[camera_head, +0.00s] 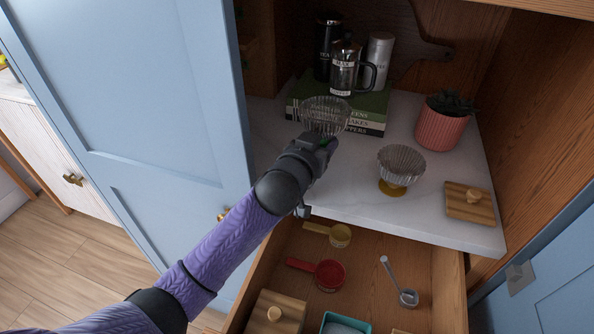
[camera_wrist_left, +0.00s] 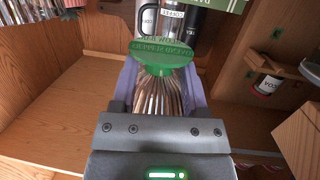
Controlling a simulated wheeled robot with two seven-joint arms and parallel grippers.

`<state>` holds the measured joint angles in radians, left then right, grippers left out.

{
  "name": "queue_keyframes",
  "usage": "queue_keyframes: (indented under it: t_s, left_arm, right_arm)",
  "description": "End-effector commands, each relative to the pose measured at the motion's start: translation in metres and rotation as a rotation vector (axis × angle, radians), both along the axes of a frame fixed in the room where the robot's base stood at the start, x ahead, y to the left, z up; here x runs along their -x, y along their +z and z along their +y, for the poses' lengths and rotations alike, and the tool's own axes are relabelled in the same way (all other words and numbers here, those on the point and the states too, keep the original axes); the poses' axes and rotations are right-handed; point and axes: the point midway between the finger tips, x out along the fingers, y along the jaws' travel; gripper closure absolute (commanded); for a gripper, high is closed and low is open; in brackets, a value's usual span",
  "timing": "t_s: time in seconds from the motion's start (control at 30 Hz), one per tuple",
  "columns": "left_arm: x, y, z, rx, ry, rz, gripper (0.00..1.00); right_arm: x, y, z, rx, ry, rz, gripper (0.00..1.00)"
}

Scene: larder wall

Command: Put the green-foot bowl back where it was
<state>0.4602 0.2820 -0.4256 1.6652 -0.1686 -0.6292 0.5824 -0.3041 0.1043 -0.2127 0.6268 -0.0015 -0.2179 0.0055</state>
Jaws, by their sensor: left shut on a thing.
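The green-foot bowl, a clear ribbed glass bowl (camera_head: 326,113), is held above the white marble shelf, in front of and partly over the green books. My left gripper (camera_head: 322,140) is shut on it. In the left wrist view the ribbed glass (camera_wrist_left: 168,95) lies between the fingers and its green foot (camera_wrist_left: 154,66) shows beyond them. A similar ribbed bowl (camera_head: 401,162) with an amber foot stands upright on the shelf to the right, apart from my gripper. My right gripper is out of view.
Green books (camera_head: 368,112) carry a glass press (camera_head: 345,72), with canisters behind. A pink plant pot (camera_head: 440,128) and a wooden lid (camera_head: 470,202) stand at the right. Below, an open drawer (camera_head: 365,265) holds scoops. A blue door (camera_head: 140,100) is at the left. Bare marble (camera_head: 345,188) lies in front.

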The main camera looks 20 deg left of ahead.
Motion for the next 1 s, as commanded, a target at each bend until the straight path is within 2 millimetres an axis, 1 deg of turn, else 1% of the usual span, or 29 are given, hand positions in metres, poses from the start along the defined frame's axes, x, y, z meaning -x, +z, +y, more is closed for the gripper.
queue_keyframes:
  t_s: [0.03,0.1,0.23,0.3,0.37,0.4,0.6,0.7,0.73,0.77,0.8,0.87,0.9,1.0]
  left_arm:
    - [0.0,-0.018,0.0,-0.001,-0.001,0.004,1.0]
    - [0.0,-0.036,0.0,0.0,-0.001,0.005,1.0]
    - [0.0,-0.06,0.0,-0.001,-0.001,0.005,1.0]
    - [0.0,-0.078,0.0,0.0,-0.002,0.006,1.0]
    - [0.0,-0.089,0.0,0.0,-0.003,0.005,1.0]
    - [0.0,-0.091,0.0,-0.001,-0.002,0.004,1.0]
    - [0.0,-0.087,0.0,-0.001,-0.003,0.001,1.0]
    - [0.0,-0.09,0.0,0.0,-0.003,0.002,1.0]
    - [0.0,-0.09,0.0,-0.001,-0.003,0.003,0.39]
    - [0.0,-0.09,0.0,-0.001,-0.003,0.003,0.32]
    - [0.0,-0.09,0.0,-0.001,-0.003,0.003,0.24]
    - [0.0,-0.09,0.0,-0.001,-0.003,0.003,0.11]
    - [0.0,-0.09,0.0,-0.001,-0.003,0.003,0.07]
    - [0.0,-0.09,0.0,-0.001,-0.002,0.004,0.07]
  right_arm:
    - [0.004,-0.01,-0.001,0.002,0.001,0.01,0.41]
    - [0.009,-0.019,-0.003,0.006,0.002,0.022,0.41]
    - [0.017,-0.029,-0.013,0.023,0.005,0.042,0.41]
    - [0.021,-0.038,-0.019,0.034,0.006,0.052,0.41]
    - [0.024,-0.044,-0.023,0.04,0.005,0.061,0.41]
    - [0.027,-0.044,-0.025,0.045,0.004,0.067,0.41]
    - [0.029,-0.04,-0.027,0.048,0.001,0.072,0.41]
    - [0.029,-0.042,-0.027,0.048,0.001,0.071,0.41]
    - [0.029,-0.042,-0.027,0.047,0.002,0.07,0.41]
    - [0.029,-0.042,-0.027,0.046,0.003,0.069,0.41]
    - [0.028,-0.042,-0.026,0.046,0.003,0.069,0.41]
    - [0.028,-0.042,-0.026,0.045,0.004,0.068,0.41]
    - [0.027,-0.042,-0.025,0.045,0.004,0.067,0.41]
    - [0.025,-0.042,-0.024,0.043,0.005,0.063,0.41]
